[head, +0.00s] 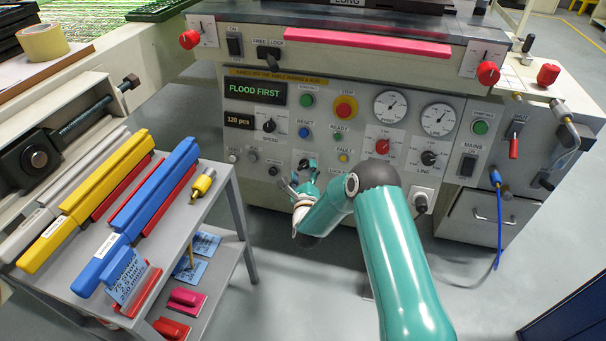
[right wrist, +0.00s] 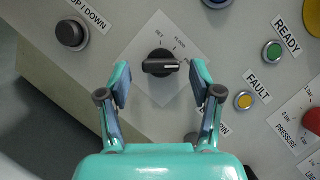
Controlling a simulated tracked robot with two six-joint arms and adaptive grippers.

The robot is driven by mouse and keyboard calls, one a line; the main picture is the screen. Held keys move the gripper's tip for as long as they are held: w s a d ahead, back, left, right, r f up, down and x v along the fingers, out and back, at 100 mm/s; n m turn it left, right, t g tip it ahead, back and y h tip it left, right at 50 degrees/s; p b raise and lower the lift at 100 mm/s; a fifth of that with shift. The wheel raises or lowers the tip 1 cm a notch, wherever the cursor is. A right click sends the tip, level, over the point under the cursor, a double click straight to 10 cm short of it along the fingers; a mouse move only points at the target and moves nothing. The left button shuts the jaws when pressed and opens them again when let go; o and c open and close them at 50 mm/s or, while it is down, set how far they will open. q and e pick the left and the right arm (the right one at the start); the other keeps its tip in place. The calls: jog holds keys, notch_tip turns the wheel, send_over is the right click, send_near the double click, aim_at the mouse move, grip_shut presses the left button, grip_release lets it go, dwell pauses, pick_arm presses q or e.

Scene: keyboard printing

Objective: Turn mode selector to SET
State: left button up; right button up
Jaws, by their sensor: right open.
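The mode selector is a black knob (right wrist: 158,64) on a white plate, with small labels beside it, in the right wrist view. Its bar lies nearly level there, with a pale mark toward its right end. My right gripper (right wrist: 160,80) is open, with one finger to each side of the knob and the tips apart from it in the picture. I cannot tell how close they are in depth. In the head view my right gripper (head: 305,174) is at the lower front panel and largely hides the selector. My left gripper is not in view.
Around the selector are a black knob (right wrist: 71,34), a green button (right wrist: 272,52), a yellow fault lamp (right wrist: 244,100) and a red pressure knob (right wrist: 312,121). A grey cart (head: 222,185) with squeegees stands left of my right arm. The display (head: 255,91) reads FLOOD FIRST.

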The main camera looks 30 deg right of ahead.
jog(key=shift+w+d, duration=0.2)
jog(key=shift+w, duration=0.15)
jog(key=shift+c, duration=0.3)
jog(key=c, duration=1.1)
jog(key=shift+a, duration=0.15)
